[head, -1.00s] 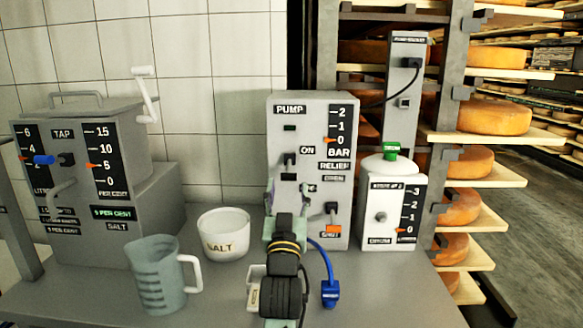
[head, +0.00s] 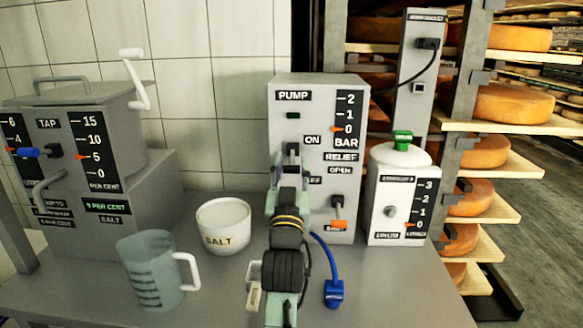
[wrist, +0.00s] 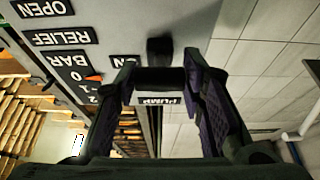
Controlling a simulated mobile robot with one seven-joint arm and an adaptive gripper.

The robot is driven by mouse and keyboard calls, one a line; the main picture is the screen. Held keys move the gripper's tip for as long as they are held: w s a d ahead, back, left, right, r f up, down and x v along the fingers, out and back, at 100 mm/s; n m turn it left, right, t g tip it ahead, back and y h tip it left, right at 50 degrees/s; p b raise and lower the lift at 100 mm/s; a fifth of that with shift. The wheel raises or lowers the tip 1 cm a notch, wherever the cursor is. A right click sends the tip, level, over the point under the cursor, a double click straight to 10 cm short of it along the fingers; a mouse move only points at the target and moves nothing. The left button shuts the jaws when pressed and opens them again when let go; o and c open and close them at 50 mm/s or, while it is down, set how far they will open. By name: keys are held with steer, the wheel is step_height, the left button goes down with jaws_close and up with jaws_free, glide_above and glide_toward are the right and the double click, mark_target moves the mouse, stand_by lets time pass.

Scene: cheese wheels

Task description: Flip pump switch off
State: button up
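The grey pump box (head: 317,92) stands upright at the back of the bench, marked PUMP. Its black switch (head: 291,150) is beside the ON label (head: 312,140); its lower part is hidden by my gripper (head: 289,178). An OFF label is not readable behind my gripper. In the wrist view, which is upside down, my gripper (wrist: 160,82) has its two purple-padded fingers apart. The switch's black stem (wrist: 160,48) and a dark crossbar show between or just beyond the fingertips. I cannot tell whether the fingers touch it.
An orange relief handle (head: 337,224) is right of my arm, low on the pump. A blue cable plug (head: 334,292), measuring jug (head: 152,272) and salt bowl (head: 223,228) are on the bench. A white canister (head: 397,240) stands right, the tap box (head: 75,130) left.

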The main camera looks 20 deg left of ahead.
mark_target(291, 165)
steer(key=c, duration=0.7)
steer(key=shift+w+f+t+b, duration=0.1)
steer(key=shift+f+t+b, duration=0.25)
steer(key=shift+b, duration=1.3)
steer(key=shift+r, duration=0.15)
steer(key=o, duration=1.1)
steer(key=shift+o, duration=0.2)
step_height(291, 165, up, 10)
steer(key=shift+f, duration=0.1)
